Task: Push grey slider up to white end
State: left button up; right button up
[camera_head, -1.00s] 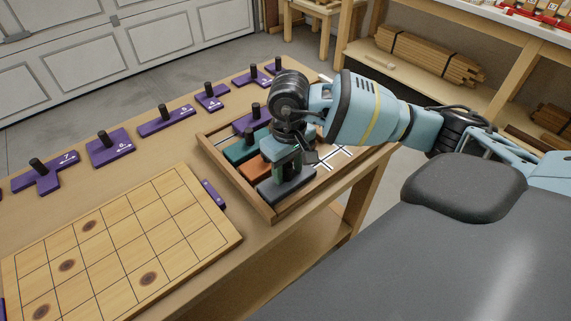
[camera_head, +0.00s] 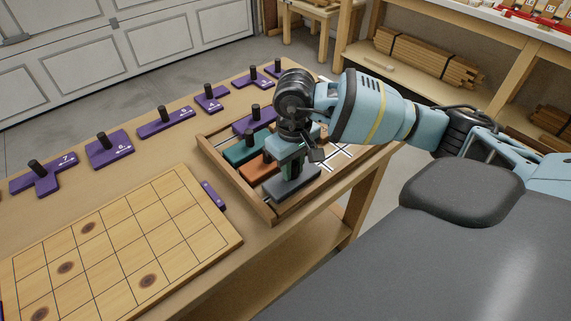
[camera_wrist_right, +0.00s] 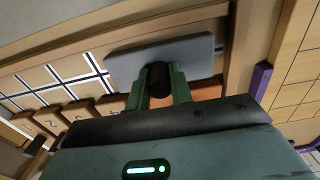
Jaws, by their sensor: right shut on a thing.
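The grey slider (camera_head: 291,187) is a flat block with a dark peg, lying in the near lane of the wooden tray (camera_head: 268,214). It also shows in the right wrist view (camera_wrist_right: 198,52). My right gripper (camera_head: 292,168) comes down from above and is shut on the slider's peg; in the wrist view its two green fingers (camera_wrist_right: 160,88) sit on either side of the dark peg. The white-lined end (camera_head: 341,153) of the tray is to the right of the slider, with bare tray between them. My left gripper is not in view.
In the tray, an orange slider (camera_head: 256,168), a teal slider (camera_head: 243,150) and a purple slider (camera_head: 250,124) lie beyond the grey one. A wooden grid board (camera_head: 120,240) lies at left. Several purple pegged pieces, one marked 7 (camera_head: 45,182), line the bench's back.

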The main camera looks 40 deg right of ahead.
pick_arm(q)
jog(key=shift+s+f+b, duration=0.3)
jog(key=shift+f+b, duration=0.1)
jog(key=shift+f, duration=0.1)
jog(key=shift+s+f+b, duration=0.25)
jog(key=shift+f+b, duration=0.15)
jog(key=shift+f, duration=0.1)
pick_arm(e)
jog(key=shift+w+d, duration=0.2)
jog(key=shift+d, duration=3.2)
jog(key=shift+w+d+f+b, duration=0.1)
jog(key=shift+d+b, duration=0.4)
jog(key=shift+d, duration=1.3)
jog(key=shift+w+d+b, duration=0.1)
jog(key=shift+d+b, duration=0.35)
jog(key=shift+d, duration=1.35)
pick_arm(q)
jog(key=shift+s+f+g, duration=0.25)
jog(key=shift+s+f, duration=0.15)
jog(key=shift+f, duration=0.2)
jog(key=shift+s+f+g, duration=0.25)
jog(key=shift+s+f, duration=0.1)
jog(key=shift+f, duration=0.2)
pick_arm(e)
jog(key=shift+d, duration=0.3)
